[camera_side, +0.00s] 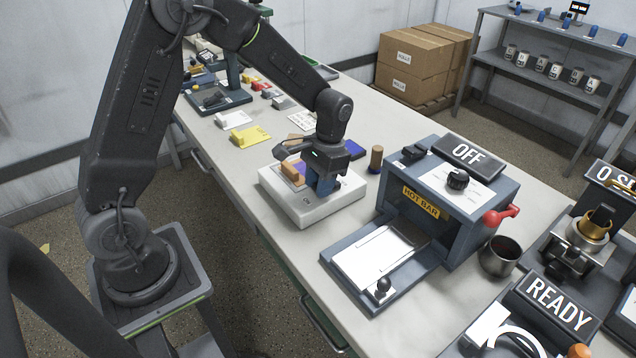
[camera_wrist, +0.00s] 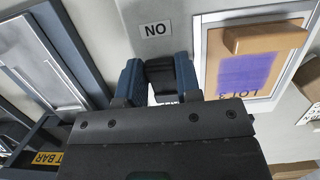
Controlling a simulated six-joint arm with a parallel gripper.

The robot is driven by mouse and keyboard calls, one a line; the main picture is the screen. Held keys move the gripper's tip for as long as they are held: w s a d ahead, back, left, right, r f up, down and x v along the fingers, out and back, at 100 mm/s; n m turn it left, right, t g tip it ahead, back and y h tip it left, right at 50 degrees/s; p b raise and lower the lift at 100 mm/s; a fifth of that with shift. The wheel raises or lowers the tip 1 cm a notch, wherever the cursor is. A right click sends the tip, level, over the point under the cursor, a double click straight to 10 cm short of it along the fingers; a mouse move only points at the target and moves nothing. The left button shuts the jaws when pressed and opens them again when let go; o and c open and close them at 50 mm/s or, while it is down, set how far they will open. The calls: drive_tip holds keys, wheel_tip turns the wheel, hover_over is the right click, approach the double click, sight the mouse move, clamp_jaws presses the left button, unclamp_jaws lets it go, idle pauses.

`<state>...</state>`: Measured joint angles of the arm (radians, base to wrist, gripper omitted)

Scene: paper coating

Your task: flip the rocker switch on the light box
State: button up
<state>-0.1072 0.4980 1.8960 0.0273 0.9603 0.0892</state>
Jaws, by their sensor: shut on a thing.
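The light box (camera_side: 295,212) is a low white box on the bench, under my gripper (camera_side: 322,188). In the wrist view, my blue fingertips (camera_wrist: 160,85) stand around a dark piece (camera_wrist: 161,66) that looks like the rocker switch, and are shut on it. A white patch shows just below that piece. The fingers hide much of the switch, so its tilt cannot be told. A small label (camera_wrist: 155,30) reading "NO" in this view sits beside it. A brown card with a purple coating (camera_wrist: 245,75) and a tan block (camera_wrist: 264,38) lie on the box.
A hot bar machine (camera_side: 440,200) with an "OFF" sign stands to the right, its white plate (camera_side: 380,258) in front. Yellow and white cards (camera_side: 250,136) lie behind on the bench.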

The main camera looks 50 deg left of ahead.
drive_tip(key=o, duration=0.9)
drive_tip(key=v, duration=1.4)
drive_tip(key=s+d+r+t, duration=0.1)
drive_tip(key=s+t, duration=0.1)
drive_tip(key=s, duration=0.5)
drive_tip(key=s+d+r+t, duration=0.2)
drive_tip(key=s+t, duration=0.1)
drive_tip(key=s, duration=0.3)
drive_tip(key=s+d+r+t, duration=0.1)
drive_tip(key=s+r+t, duration=0.1)
drive_tip(key=s, duration=0.5)
drive_tip(key=shift+s+d+r+t, duration=0.15)
drive_tip(key=shift+s+d+t, duration=0.15)
drive_tip(key=shift+t, duration=0.2)
